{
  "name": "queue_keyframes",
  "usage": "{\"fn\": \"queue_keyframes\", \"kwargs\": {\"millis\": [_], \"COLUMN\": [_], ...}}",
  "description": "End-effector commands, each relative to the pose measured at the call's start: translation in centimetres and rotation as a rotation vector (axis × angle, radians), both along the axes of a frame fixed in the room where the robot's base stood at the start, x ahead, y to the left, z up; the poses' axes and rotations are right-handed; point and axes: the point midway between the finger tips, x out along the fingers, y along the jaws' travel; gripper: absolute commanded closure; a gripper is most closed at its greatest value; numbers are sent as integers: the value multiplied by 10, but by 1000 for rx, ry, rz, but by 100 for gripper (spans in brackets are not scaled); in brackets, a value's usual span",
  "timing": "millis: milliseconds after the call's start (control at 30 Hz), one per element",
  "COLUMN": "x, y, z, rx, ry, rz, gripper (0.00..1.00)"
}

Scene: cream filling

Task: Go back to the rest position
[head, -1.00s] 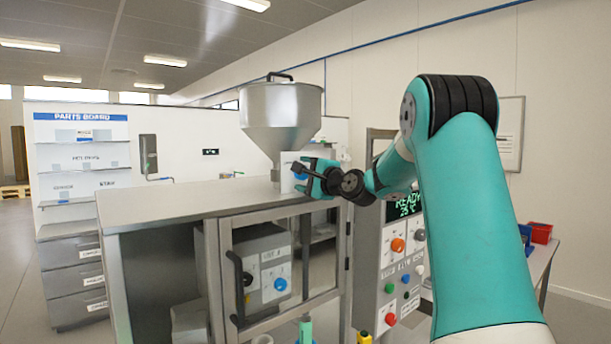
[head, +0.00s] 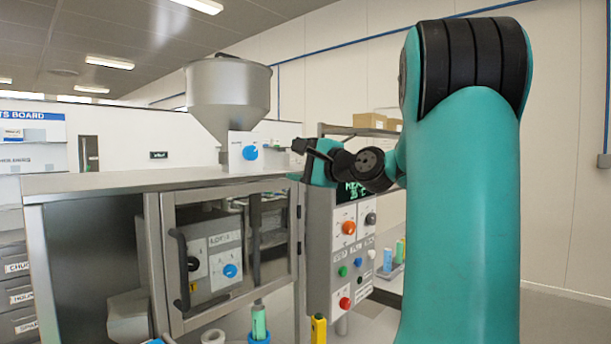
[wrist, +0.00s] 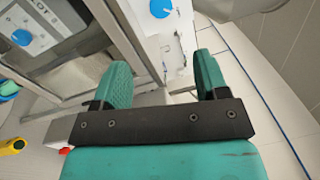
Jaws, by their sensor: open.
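My gripper (head: 307,166) is at the end of my teal arm in the head view, in front of the right end of the metal counter and just above the control panel. In the wrist view my gripper (wrist: 165,75) has its two teal fingers spread apart with nothing between them. Past the fingertips is the white dispenser box with a blue knob (wrist: 161,8). In the head view this box (head: 246,152) sits under the steel hopper (head: 228,92), left of my gripper and apart from it. My forearm hides part of the right side of the head view.
The counter (head: 120,182) has a glass-doored cabinet (head: 230,255) below. The control panel (head: 348,255) with several buttons stands close under my gripper. A green tube (head: 258,322) and a yellow bottle (head: 319,329) stand low in front. Open floor (head: 565,305) lies at the right.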

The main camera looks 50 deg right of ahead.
Motion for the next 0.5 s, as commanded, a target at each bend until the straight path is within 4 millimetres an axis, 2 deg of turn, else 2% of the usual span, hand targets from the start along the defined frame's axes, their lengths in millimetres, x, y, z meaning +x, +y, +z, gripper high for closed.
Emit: {"fn": "queue_keyframes", "kwargs": {"millis": [167, 500], "x": [-16, -19], "y": [1, 1], "z": [-2, -1], "rx": [0, 0], "ry": [0, 0], "rz": [-1, 0], "gripper": [33, 33]}}
